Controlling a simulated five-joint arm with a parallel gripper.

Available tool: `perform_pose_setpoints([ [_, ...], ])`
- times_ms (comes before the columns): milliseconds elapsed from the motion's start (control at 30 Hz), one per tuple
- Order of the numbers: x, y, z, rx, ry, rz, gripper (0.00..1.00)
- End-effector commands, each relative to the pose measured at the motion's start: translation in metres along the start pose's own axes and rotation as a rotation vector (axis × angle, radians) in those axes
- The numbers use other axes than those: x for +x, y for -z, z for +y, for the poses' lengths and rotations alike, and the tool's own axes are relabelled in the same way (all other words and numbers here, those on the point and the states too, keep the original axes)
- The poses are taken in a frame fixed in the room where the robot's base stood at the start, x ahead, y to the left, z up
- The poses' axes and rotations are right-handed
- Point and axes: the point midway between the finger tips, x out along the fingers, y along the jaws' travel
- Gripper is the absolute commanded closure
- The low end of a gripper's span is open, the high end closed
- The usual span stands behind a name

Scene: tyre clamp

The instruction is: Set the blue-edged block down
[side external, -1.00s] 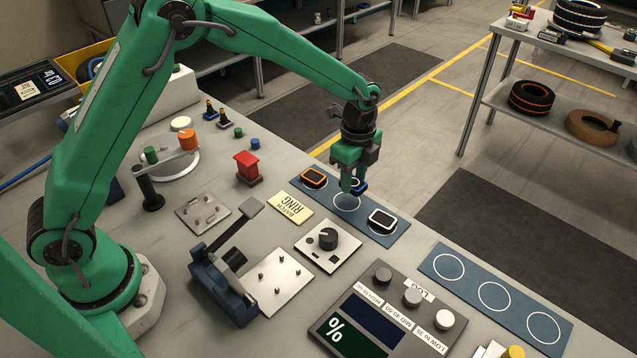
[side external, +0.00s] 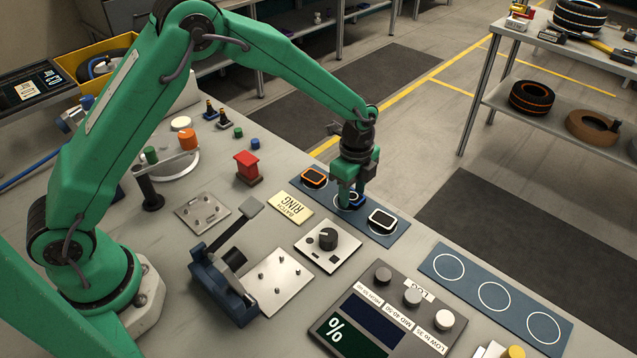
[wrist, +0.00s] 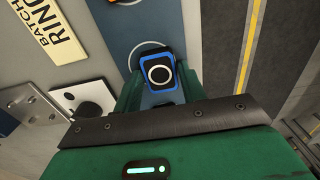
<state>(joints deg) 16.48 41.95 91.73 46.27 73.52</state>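The blue-edged block (wrist: 159,72) is dark with a bright blue rim and a white ring on its face. It sits between the fingers of my gripper (side external: 352,202), which is shut on it. In the side view the block (side external: 357,198) is mostly hidden behind the fingers. It is at the middle white circle of the blue mat (side external: 393,236), very low. I cannot tell whether its underside touches the mat.
An orange-edged block (side external: 314,177) and a white-edged block (side external: 382,220) stand on the mat's outer circles, close on either side. A plate with a black knob (side external: 327,239) is in front. A second blue mat (side external: 494,297) with empty circles lies to the right.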

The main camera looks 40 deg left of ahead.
Motion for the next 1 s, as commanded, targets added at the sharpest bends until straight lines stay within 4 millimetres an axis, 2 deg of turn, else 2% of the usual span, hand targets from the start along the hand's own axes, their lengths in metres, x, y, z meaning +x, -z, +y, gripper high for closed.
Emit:
perform_pose_setpoints([
  [33, 0.0, 0.0, 0.0, 0.0, 0.0, 0.0, 0.49],
  [67, 0.0, 0.0, 0.0, 0.0, 0.0, 0.0, 0.43],
  [567, -0.007, 0.0, 0.0, 0.0, 0.001, 0.0, 0.43],
  [767, -0.028, 0.0, 0.0, 0.0, 0.002, 0.001, 0.43],
  [1000, -0.066, 0.0, -0.001, 0.0, 0.004, 0.001, 0.43],
])
